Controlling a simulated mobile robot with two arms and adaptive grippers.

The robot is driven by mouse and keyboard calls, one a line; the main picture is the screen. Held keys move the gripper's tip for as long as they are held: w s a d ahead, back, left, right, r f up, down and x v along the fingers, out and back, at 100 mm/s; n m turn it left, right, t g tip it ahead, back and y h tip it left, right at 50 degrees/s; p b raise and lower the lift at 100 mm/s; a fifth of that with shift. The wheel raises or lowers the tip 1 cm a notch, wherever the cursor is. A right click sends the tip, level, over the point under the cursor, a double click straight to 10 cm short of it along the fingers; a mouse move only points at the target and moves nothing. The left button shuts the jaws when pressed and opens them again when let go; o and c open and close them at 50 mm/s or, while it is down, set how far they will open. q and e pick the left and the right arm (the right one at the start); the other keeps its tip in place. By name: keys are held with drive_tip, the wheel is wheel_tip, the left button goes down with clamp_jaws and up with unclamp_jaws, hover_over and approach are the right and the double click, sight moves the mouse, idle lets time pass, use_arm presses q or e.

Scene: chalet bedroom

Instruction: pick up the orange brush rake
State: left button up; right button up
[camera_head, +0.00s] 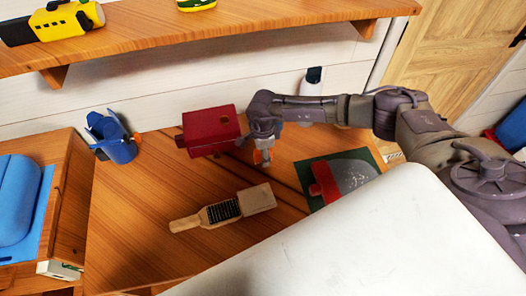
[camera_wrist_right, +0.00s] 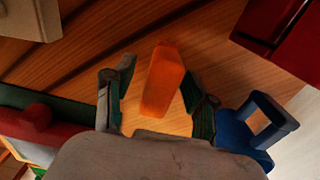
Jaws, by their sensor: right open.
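In the right wrist view, an orange block-like object (camera_wrist_right: 163,80), which I take to be the orange brush rake, lies on the wooden table between the two spread fingers of my right gripper (camera_wrist_right: 160,90). A gap shows on both sides of it; I cannot tell its height below the fingertips. In the head view, my right gripper (camera_head: 262,150) points down beside the red box. Only a small orange patch (camera_head: 265,157) shows at the fingers, the rest being hidden by the gripper. My left gripper is not in view.
A red box (camera_head: 210,130) stands close left of my right gripper. A wooden brush (camera_head: 220,211) and beige block (camera_head: 257,198) lie nearer. A red-handled tool (camera_head: 325,180) lies on a green mat to the right. A blue cup (camera_head: 118,151) stands at the left.

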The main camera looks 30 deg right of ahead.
drive_tip(key=shift+f, duration=0.5)
drive_tip(key=shift+c, duration=0.3)
clamp_jaws()
drive_tip(key=shift+r, duration=0.2)
drive_tip(key=shift+r, duration=0.2)
drive_tip(key=r+b, duration=0.2)
drive_tip(key=r, duration=0.1)
drive_tip(key=shift+s+d+r, duration=0.15)
drive_tip(key=shift+s+r, duration=0.05)
drive_tip(key=shift+r, duration=0.05)
drive_tip(key=s+d+r+b, duration=0.2)
drive_tip(key=s+d+r, duration=0.3)
drive_tip(key=s, duration=0.5)
drive_tip(key=shift+d+r+b, duration=0.15)
drive_tip(key=shift+r+b, duration=0.2)
drive_tip(key=shift+r, duration=0.6)
